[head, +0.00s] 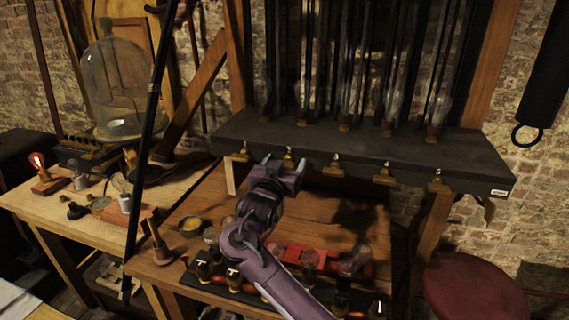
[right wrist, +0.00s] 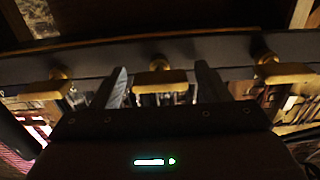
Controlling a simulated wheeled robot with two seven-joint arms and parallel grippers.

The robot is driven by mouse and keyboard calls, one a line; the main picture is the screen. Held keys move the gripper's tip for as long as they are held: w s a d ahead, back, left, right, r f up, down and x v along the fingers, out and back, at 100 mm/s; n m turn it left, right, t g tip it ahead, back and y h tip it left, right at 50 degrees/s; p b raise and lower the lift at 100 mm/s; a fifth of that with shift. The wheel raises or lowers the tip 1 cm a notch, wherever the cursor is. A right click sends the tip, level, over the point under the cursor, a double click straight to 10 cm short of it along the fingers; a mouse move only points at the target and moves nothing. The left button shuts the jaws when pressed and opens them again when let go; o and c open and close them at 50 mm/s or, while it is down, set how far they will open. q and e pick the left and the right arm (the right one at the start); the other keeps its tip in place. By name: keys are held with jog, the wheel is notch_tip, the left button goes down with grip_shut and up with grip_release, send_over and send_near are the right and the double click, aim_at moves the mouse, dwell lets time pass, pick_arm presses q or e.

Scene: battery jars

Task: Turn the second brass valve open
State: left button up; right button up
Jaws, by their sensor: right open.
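Several brass valves hang in a row along the front of a dark shelf (head: 360,150). The second brass valve from the left (head: 289,158) is partly hidden by my right gripper (head: 284,167). In the right wrist view, a brass valve with a flat bar handle (right wrist: 160,80) appears between the two open fingers of my right gripper (right wrist: 162,86), with a gap on each side. Whether the fingertips reach past the handle is unclear. Neighbouring valves show to the left (right wrist: 56,84) and right (right wrist: 280,72). The first valve (head: 241,154) and third valve (head: 333,169) flank the gripper in the head view. My left gripper is out of view.
Glass jars or bulbs (head: 437,108) stand on the shelf above the valves. Below is a wooden bench (head: 330,222) with a red block (head: 290,254) and small items. A black pole (head: 146,150) rises at left. A red stool (head: 475,290) stands at lower right.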

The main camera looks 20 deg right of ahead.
jog(key=c, duration=1)
jog(key=shift+r+n+p, duration=0.1)
jog(key=shift+n+p, duration=0.4)
jog(key=shift+p, duration=0.35)
jog(key=shift+o, duration=0.2)
jog(key=n+p, duration=0.9)
jog(key=p, duration=0.2)
jog(key=shift+w, duration=0.1)
jog(key=n+p, duration=0.2)
jog(key=n, duration=0.2)
jog(key=shift+a+p, duration=0.1)
jog(key=shift+p, duration=0.2)
pick_arm(q)
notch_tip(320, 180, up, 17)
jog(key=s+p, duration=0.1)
jog(key=p, duration=0.1)
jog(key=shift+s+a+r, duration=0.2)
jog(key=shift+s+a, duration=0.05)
pick_arm(e)
jog(key=shift+f+n, duration=0.15)
jog(key=shift+n, duration=0.8)
jog(key=shift+f+n, duration=0.1)
jog(key=shift+n, duration=0.85)
jog(key=shift+c, duration=0.2)
jog(key=shift+f, duration=0.1)
jog(key=o, duration=1)
jog(key=shift+a, duration=0.1)
